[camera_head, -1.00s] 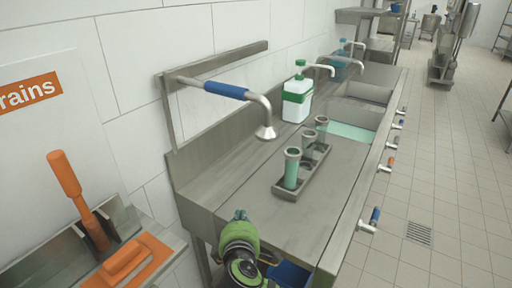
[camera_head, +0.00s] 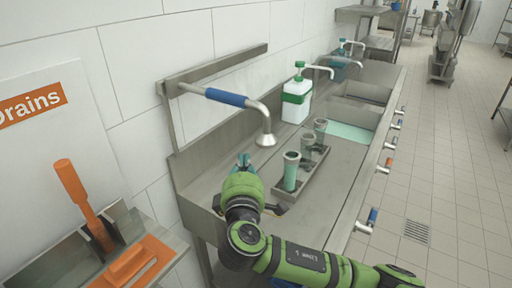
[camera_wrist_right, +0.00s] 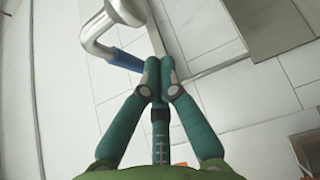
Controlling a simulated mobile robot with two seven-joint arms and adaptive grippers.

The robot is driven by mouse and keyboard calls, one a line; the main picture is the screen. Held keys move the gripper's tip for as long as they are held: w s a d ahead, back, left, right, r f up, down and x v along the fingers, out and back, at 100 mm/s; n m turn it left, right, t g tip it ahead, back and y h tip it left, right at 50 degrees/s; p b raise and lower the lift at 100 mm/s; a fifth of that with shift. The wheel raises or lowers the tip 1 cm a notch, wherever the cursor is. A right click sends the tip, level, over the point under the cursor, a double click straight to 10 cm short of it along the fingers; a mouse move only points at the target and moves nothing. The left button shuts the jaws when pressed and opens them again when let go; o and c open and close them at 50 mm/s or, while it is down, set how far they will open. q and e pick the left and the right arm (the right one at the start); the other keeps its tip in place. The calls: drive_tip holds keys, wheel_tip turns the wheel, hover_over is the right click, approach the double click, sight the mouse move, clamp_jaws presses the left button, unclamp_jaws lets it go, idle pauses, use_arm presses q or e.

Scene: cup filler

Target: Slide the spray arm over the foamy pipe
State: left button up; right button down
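The spray arm (camera_head: 190,88) is a grey metal pipe on the wall bracket, with a blue sleeve (camera_head: 228,97) and a downturned nozzle (camera_head: 266,139). Its sleeve also shows in the right wrist view (camera_wrist_right: 124,60), beyond the fingertips. Several upright pipes stand in a narrow metal tray (camera_head: 313,180) on the counter. The front pipe (camera_head: 291,172) looks teal inside; I cannot clearly make out foam. My right gripper (camera_head: 243,161) is below and left of the nozzle, apart from it. Its teal fingertips meet in the right wrist view (camera_wrist_right: 160,72), with nothing seen between them. My left gripper is out of view.
A white and green pump bottle (camera_head: 297,100) stands behind the tray. A sink with green liquid (camera_head: 350,131) lies farther along the counter. Orange tools (camera_head: 128,262) sit at lower left. Valve handles (camera_head: 370,218) stick out along the counter's front edge.

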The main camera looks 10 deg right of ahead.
drive_tip(key=w+d+p, duration=0.2)
drive_tip(key=d, duration=0.1)
drive_tip(key=shift+w+d, duration=0.2)
drive_tip(key=shift+w, duration=0.1)
drive_tip(key=w+d+b, duration=0.4)
drive_tip(key=w+d, duration=0.8)
drive_tip(key=shift+w+d+b, duration=0.35)
drive_tip(key=shift+d, duration=0.05)
